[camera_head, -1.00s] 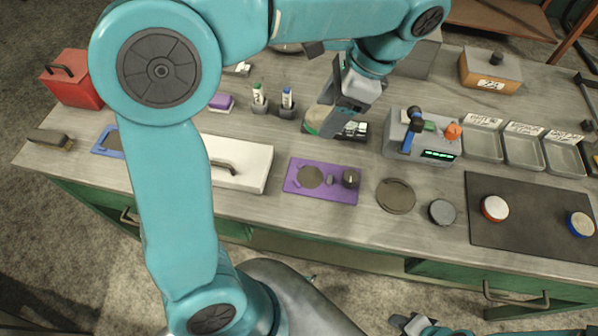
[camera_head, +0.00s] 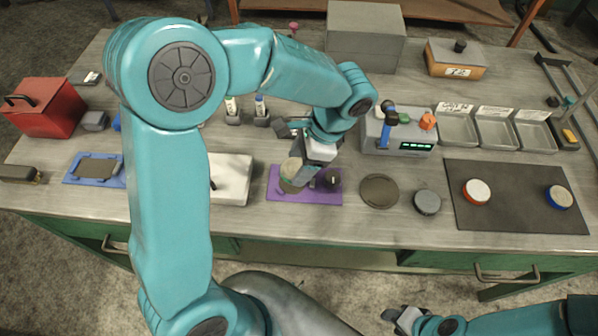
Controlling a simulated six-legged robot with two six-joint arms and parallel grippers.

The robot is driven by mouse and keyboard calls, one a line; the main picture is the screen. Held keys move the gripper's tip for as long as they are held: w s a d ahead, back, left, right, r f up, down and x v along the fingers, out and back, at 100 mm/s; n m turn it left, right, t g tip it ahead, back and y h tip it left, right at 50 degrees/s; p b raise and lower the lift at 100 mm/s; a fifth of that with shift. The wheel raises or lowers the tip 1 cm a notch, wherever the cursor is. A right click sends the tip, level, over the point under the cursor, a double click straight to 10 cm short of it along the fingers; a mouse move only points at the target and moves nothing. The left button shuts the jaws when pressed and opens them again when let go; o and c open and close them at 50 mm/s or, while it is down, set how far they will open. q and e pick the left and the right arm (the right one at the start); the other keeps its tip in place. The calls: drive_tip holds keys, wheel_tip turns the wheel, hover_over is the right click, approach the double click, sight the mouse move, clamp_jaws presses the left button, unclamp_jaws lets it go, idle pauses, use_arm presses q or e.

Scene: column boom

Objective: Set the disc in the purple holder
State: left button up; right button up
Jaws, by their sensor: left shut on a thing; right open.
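The purple holder (camera_head: 330,197) is a flat plate lying near the front edge of the bench, with a dark knob (camera_head: 333,178) at its right. My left gripper (camera_head: 298,175) is low over the holder's left and middle part. It is shut on a tan disc (camera_head: 289,168), which is over the left part of the holder. The holder's round recess is hidden by the disc and gripper. I cannot tell whether the disc touches the holder. My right gripper (camera_head: 398,317) is open and empty, below the bench's front edge.
A dark round pad (camera_head: 379,191) and a grey puck (camera_head: 427,202) lie right of the holder. A white box (camera_head: 231,178) stands close on its left. A grey device with a green display (camera_head: 404,142) is behind right. A black mat (camera_head: 517,205) carries two pucks.

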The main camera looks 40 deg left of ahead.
use_arm(q)
wheel_tip(320, 180, down, 4)
drive_tip(key=shift+s+r, duration=0.1)
drive_tip(key=shift+s, duration=0.05)
drive_tip(key=shift+f, duration=0.25)
drive_tip(key=shift+f+b, duration=0.1)
drive_tip(key=shift+b, duration=0.2)
drive_tip(key=o, duration=1.5)
